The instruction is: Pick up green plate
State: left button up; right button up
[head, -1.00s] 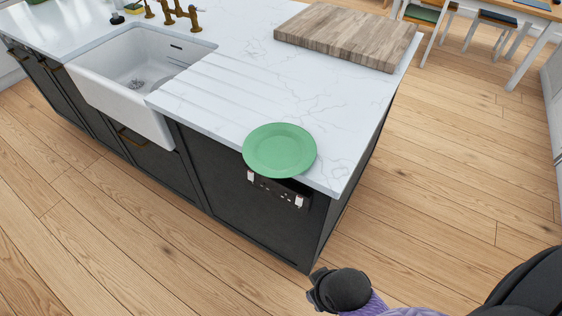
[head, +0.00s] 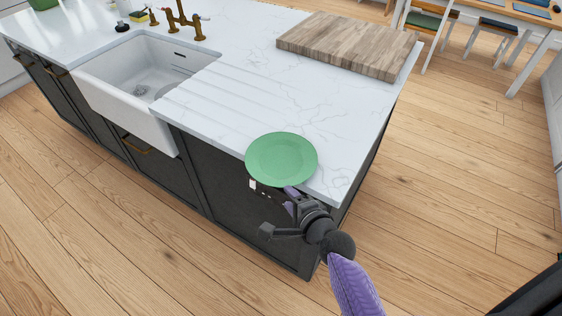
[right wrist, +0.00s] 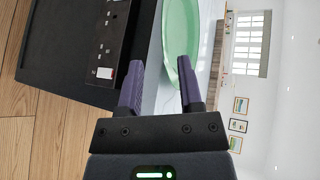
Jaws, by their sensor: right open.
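The green plate (head: 282,159) lies on the white worktop at its front edge, near the corner, and sticks out a little over the edge. My right gripper (head: 290,200) is just in front of and below the plate's near rim. In the right wrist view its two fingers (right wrist: 160,88) are apart with nothing held, and the plate's rim is close to the right-hand finger. My left gripper is not in view.
A power socket panel (right wrist: 110,42) is set in the dark cabinet below the plate. A wooden chopping board (head: 348,44) lies on the worktop (head: 235,100) at the back. A white sink (head: 140,75) is to the left. Open wooden floor lies to the right.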

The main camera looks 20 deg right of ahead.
aim_at(274, 180)
jog(key=b+x, duration=0.1)
jog(key=x, duration=0.1)
jog(key=b+x, duration=0.1)
jog(key=x, duration=0.2)
jog(key=shift+w+d+f, duration=0.15)
jog(key=shift+w+d, duration=0.05)
grip_shut()
dwell(0.3)
dwell(0.8)
